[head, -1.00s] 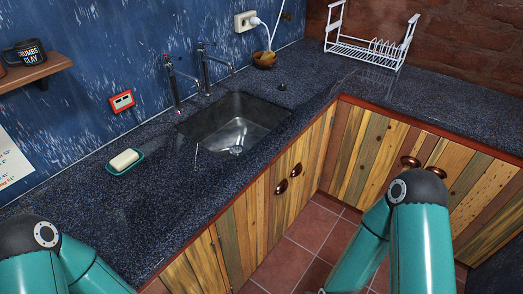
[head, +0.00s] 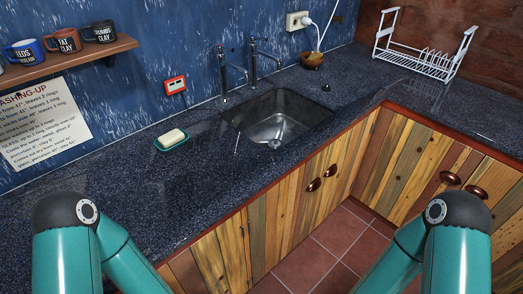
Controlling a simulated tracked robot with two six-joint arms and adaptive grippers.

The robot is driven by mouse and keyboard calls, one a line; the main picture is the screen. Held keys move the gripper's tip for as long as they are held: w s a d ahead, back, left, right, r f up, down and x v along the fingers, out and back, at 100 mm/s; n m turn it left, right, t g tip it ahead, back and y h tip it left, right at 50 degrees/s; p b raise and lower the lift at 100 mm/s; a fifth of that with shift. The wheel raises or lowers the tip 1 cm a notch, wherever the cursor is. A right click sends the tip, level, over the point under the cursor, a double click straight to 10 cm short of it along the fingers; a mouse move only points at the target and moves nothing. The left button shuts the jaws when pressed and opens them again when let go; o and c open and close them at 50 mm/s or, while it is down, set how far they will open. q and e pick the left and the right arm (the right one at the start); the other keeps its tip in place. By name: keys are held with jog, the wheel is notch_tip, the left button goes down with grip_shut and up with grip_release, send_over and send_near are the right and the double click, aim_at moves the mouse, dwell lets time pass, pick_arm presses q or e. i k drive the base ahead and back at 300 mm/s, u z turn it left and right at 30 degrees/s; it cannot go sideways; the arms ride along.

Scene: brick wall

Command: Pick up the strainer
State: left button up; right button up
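I cannot clearly make out a strainer. A small round metal piece (head: 275,143) lies at the bottom of the sink (head: 262,122); I cannot tell if it is a strainer or the drain itself. A small dark round object (head: 326,87) sits on the counter to the right of the sink, too small to identify. Only the teal links of my two arms show at the bottom left and bottom right. Neither gripper is in view.
Two taps stand behind the sink. A soap dish (head: 171,141) with soap is left of it on the dark counter (head: 120,185). A wooden bowl (head: 312,60) and a white dish rack (head: 428,60) stand at the back. Mugs line a shelf (head: 75,62). The front-left counter is clear.

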aim_at(276, 143)
jog(key=k, duration=0.75)
jog(key=z, duration=0.2)
jog(key=i, duration=0.9)
jog(key=z, duration=0.45)
jog(key=i, duration=0.2)
jog(key=u, duration=3.65)
jog(key=k, duration=0.25)
jog(key=z, duration=0.15)
